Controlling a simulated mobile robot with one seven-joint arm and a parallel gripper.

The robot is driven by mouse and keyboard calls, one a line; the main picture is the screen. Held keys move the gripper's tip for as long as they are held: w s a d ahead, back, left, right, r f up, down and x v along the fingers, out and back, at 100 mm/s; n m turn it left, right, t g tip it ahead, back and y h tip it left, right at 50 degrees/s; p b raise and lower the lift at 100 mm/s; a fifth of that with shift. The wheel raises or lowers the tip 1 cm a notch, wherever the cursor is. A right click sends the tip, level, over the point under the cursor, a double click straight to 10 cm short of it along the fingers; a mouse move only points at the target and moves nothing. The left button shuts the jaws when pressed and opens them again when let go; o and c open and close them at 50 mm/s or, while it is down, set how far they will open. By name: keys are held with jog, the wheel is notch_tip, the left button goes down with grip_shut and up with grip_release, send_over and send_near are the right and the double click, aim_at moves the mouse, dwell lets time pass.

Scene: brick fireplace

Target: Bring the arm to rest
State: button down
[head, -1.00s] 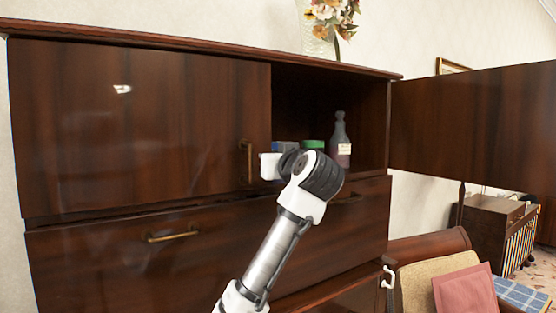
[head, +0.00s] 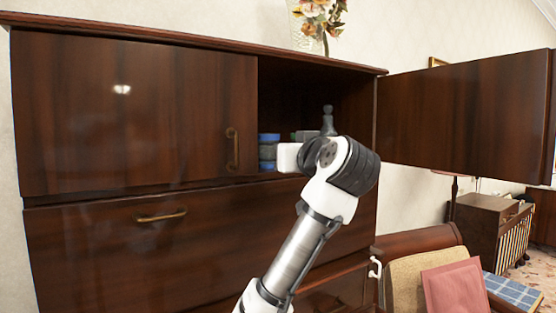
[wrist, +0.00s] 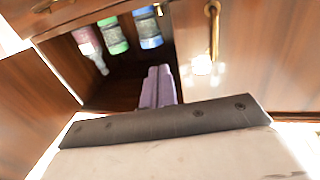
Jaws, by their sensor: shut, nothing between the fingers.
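My gripper (wrist: 158,88) shows in the wrist view as two pale purple fingers pressed together, with nothing between them, pointing toward the open cabinet compartment. In the head view my arm is bent at a joint in front of the cabinet (head: 100,250), and the fingers are hidden there. Inside the compartment stand a blue container (head: 268,152), a green-topped container (head: 304,135) and a grey bottle (head: 328,120). My arm partly covers the bottle and the green-topped container. The wrist view shows these three upside down near its top edge.
The right cabinet door (head: 460,115) stands wide open to the right. The left door (head: 130,110) is closed. A flower vase (head: 308,28) stands on top. A chair with a pink cushion (head: 455,290) is at the lower right.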

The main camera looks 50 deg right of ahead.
jog(key=shift+s+a, duration=0.2)
jog(key=shift+s, duration=0.75)
